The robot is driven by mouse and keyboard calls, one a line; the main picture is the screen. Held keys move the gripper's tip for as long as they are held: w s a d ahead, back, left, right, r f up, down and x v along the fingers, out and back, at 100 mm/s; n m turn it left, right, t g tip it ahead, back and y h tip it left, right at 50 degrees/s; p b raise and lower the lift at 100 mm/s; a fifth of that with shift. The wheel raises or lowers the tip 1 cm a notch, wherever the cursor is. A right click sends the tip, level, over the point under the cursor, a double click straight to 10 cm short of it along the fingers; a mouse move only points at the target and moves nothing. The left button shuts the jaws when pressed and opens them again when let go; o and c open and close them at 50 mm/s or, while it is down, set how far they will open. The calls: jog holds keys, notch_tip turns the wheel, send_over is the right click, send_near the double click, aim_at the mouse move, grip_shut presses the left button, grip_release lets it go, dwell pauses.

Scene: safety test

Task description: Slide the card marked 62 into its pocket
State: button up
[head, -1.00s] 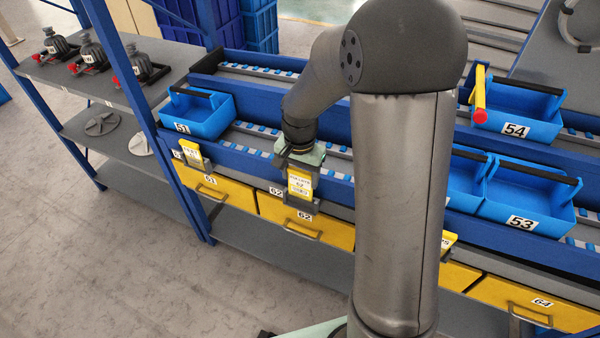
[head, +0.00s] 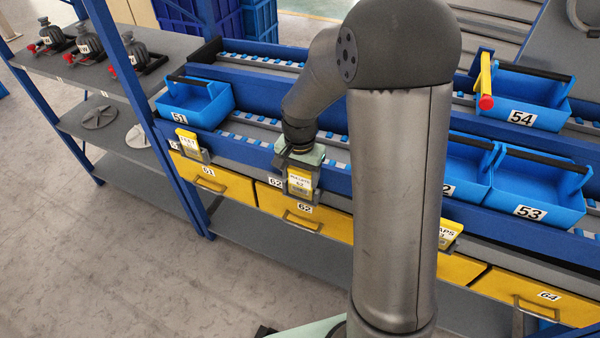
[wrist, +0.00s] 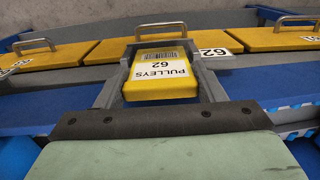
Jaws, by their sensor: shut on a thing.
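The yellow card marked PULLEYS 62 (head: 299,180) is in front of the rail above the yellow drawer 62 (head: 268,200). My gripper (head: 300,170) is shut on the card from above. In the wrist view the card (wrist: 160,88) lies between grey side pieces, its label facing up in the picture. The grey pocket (head: 297,195) is at the card's lower end, over the drawer. The card's lower edge is at or inside the pocket. How deep it sits is hidden.
A yellow card (head: 188,142) stands in a pocket at drawer 61 on the left. Another card (head: 449,233) shows partly behind my arm on the right. Blue bins (head: 195,105) stand on the rollers behind. Drawer handles (head: 302,222) stick out in front.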

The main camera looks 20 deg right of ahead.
dwell(0.3)
jog(key=o, duration=1)
jog(key=shift+r, duration=0.1)
notch_tip(320, 180, up, 24)
jog(key=p, duration=0.5)
jog(key=shift+r+p, duration=0.15)
jog(key=shift+p, duration=0.2)
jog(key=s+f+n, duration=0.2)
jog(key=s, duration=0.5)
jog(key=s+f+n, duration=0.3)
jog(key=s, duration=0.4)
jog(key=s+f+n, duration=0.3)
jog(key=s, duration=0.4)
jog(key=shift+s+f+t, duration=0.1)
jog(key=shift+f+t, duration=0.15)
jog(key=shift+t, duration=0.05)
